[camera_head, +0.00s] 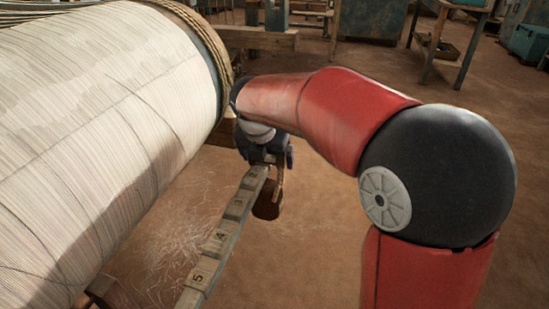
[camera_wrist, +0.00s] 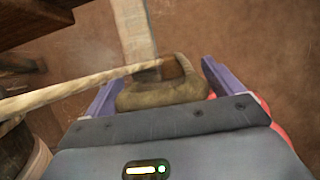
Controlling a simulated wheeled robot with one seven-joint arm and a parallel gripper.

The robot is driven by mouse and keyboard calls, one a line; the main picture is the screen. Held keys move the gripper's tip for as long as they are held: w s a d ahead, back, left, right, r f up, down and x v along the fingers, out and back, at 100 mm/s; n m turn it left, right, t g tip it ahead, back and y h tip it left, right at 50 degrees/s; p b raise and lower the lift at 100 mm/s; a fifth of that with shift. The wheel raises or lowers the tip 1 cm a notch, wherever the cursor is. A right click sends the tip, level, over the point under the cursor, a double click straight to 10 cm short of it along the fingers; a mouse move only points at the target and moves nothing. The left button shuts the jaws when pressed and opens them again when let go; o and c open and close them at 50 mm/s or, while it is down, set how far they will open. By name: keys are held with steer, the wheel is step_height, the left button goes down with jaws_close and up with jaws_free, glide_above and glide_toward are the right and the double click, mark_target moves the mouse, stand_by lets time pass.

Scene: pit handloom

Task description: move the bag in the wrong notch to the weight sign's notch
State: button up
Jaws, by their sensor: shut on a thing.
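My gripper (camera_head: 268,162) is over that far end, just above the bag. In the wrist view, the olive-brown bag (camera_wrist: 162,93) lies between the two purple fingers of my gripper (camera_wrist: 160,78), which is shut on it. The lever (camera_wrist: 135,28) runs up behind the bag there. A pale rope (camera_wrist: 70,92) passes left from near the bag. Which notch the bag sits in and the weight sign cannot be made out.
A large roll of cream warp threads (camera_head: 105,125) fills the left, close beside the lever. A wooden table (camera_head: 450,40) and a teal box (camera_head: 528,42) stand at the back right. The brown floor right of the lever is clear.

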mark_target(259, 167)
steer(key=shift+w+a, duration=0.2)
steer(key=shift+a, duration=0.35)
steer(key=shift+w+a, duration=0.2)
steer(key=shift+a, duration=0.3)
steer(key=shift+f+b, duration=0.65)
steer(key=shift+f, duration=0.35)
steer(key=shift+f, duration=0.3)
